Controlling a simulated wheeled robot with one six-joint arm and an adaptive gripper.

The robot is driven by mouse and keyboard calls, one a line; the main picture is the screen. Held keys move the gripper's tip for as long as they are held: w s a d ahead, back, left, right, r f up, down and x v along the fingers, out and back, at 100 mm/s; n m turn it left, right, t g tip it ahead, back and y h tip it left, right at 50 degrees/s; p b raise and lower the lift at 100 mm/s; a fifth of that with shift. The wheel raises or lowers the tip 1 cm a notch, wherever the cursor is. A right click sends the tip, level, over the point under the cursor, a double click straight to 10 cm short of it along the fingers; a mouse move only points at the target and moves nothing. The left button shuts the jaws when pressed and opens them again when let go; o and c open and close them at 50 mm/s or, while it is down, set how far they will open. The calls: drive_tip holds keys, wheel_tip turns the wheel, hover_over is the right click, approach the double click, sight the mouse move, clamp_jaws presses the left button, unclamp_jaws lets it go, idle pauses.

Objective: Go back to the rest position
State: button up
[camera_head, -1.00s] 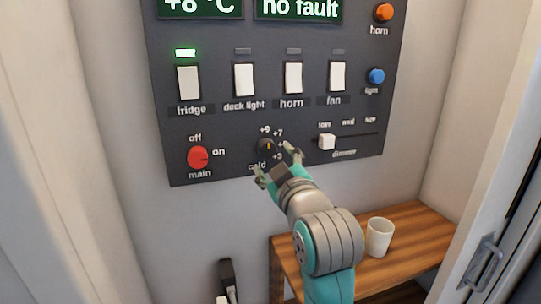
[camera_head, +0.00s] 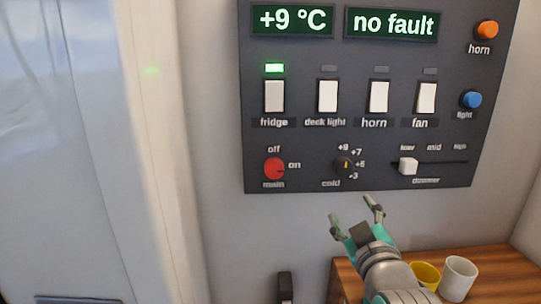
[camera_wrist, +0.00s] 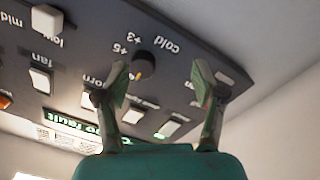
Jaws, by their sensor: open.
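My gripper (camera_head: 354,212) is open and empty in the head view, below the control panel (camera_head: 310,180) and apart from it. The small black cold knob (camera_head: 344,166) is just above the fingertips in that view, its orange mark pointing up near +9. In the wrist view my gripper (camera_wrist: 158,88) has its two fingers spread, with the cold knob (camera_wrist: 144,65) beyond and between them. The display (camera_head: 292,20) reads +9 °C and the other (camera_head: 391,23) reads no fault. The fridge light is green above its white switch (camera_head: 274,97).
A wooden bench (camera_head: 500,270) stands at lower right with a white cup (camera_head: 458,276) and a yellow cup (camera_head: 424,274). The red main knob (camera_head: 274,168) and dimmer slider (camera_head: 408,166) are on the panel. A black item (camera_head: 285,288) is low on the wall. A pale wall is at left.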

drive_tip(key=s+f+m+g, duration=0.1)
drive_tip(key=s+f, duration=0.7)
drive_tip(key=f, duration=0.5)
drive_tip(key=s+f+m+g, duration=0.1)
drive_tip(key=s+f+m, duration=0.1)
drive_tip(key=s+f, duration=0.9)
drive_tip(key=s+f+m, duration=0.1)
drive_tip(key=s+f, duration=0.2)
drive_tip(key=s, duration=0.5)
drive_tip(key=s+f+m+g, duration=0.1)
drive_tip(key=s+f, duration=0.2)
drive_tip(key=s, duration=0.6)
drive_tip(key=s+f+m, duration=0.1)
drive_tip(key=s+f, duration=0.2)
drive_tip(key=s, duration=0.6)
drive_tip(key=shift+s+d+f+y, duration=0.2)
drive_tip(key=shift+d+y, duration=0.05)
drive_tip(key=shift+y, duration=0.05)
